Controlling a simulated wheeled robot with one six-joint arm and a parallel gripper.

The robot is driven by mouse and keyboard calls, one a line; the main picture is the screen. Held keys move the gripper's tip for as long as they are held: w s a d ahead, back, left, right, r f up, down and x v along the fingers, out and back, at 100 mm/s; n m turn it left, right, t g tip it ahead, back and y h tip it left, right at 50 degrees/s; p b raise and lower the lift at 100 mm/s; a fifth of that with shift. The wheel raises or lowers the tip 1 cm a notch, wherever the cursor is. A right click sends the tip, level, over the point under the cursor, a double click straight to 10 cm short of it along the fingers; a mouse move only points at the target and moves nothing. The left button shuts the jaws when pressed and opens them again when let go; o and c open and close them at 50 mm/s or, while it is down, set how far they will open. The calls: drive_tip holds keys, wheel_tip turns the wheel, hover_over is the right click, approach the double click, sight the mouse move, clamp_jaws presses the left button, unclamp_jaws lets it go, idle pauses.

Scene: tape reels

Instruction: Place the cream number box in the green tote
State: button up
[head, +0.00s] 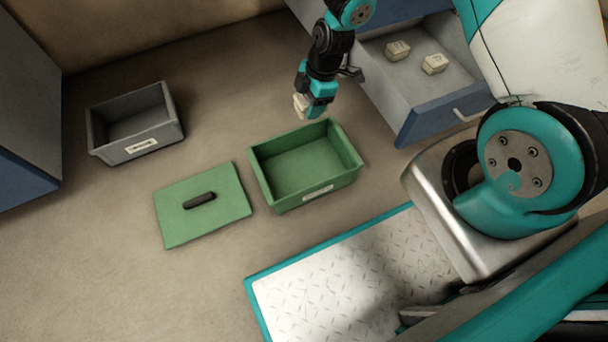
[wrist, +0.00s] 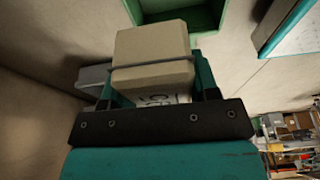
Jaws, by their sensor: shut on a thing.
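My gripper (head: 308,104) is shut on a cream number box (wrist: 153,58), held between the fingers in the wrist view. In the head view the held box (head: 300,105) shows partly beside the fingers, above the far edge of the green tote. The green tote (head: 318,193) stands open on the floor and looks empty. Part of the green tote (wrist: 207,17) shows behind the held box in the wrist view. Two more cream boxes, one at the left (head: 397,50) and one at the right (head: 435,63), lie in the open drawer.
The open drawer (head: 400,105) with a blue front is right of my gripper. A green lid (head: 230,220) with a dark handle lies left of the tote. A grey tote (head: 108,155) stands farther left. Bare floor lies between the grey tote and my gripper.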

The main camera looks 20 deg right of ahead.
sight(303, 175)
drive_tip(key=s+a+f+n+b, duration=0.1)
drive_tip(key=f+n+b, duration=0.2)
drive_tip(key=f, duration=0.5)
drive_tip(key=s+a+f+n+g+b, duration=0.1)
drive_tip(key=f+n+b, duration=0.2)
drive_tip(key=f+b, duration=0.3)
drive_tip(key=s+a+f+n+g+h+b, duration=0.1)
drive_tip(key=f+n+b, duration=0.2)
drive_tip(key=f, duration=0.9)
drive_tip(key=shift+s+f+b, duration=0.2)
drive_tip(key=shift+b, duration=0.8)
drive_tip(key=shift+f, duration=0.15)
drive_tip(key=o, duration=0.9)
